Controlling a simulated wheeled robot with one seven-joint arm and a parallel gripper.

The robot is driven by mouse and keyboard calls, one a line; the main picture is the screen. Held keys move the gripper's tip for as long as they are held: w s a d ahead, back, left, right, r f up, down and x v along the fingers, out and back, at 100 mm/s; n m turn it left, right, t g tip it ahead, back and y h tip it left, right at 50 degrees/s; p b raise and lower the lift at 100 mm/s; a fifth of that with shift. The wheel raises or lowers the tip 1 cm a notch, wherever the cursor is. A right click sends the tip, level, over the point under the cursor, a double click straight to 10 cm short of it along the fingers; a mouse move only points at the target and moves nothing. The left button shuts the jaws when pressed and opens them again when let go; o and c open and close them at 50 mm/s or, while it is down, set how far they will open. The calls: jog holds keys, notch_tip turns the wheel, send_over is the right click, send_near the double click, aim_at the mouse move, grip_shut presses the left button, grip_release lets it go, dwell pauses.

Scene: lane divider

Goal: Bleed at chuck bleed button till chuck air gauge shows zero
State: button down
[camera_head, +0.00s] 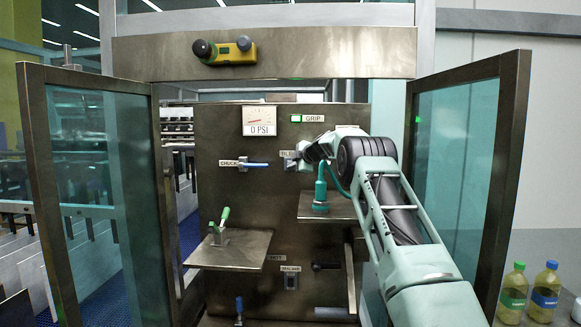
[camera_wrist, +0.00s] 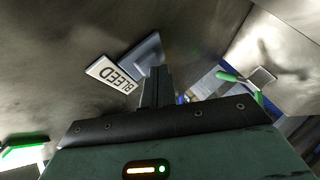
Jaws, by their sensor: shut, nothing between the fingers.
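The chuck air gauge (camera_head: 259,121) on the steel panel reads 0 PSI, its small red needle low on the dial. The BLEED label (camera_wrist: 114,72) shows in the wrist view, with a grey-blue square housing (camera_wrist: 143,50) beside it, likely the bleed button's. My gripper (camera_wrist: 156,73) is shut with nothing in it, its fingertips at the edge of that housing. Whether they touch or press the button is hidden. In the head view my gripper (camera_head: 296,162) is at the panel, just right of the CHUCK lever, partly covering the label there.
The blue CHUCK lever (camera_head: 255,164) points right, close to my gripper. A green GRIP lamp (camera_head: 296,118) is lit. A shelf (camera_head: 230,250) with a green-handled clamp (camera_head: 220,222) stands lower left; another shelf (camera_head: 328,208) is under my wrist. Open glass doors flank the panel.

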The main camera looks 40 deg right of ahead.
jog(key=shift+s+a+f+b, duration=0.1)
jog(key=shift+s+a+b, duration=0.3)
jog(key=shift+b, duration=1)
jog(key=shift+s+a+b, duration=0.15)
jog(key=shift+a+b, duration=0.1)
jog(key=shift+b, duration=0.4)
jog(key=shift+a, duration=0.1)
jog(key=s+a+b, duration=0.1)
jog(key=a+b, duration=0.1)
jog(key=b, duration=0.2)
jog(key=s+a+b, duration=0.1)
jog(key=s+b, duration=0.1)
jog(key=b, duration=0.2)
jog(key=shift+s+a, duration=0.15)
jog(key=shift+a, duration=0.2)
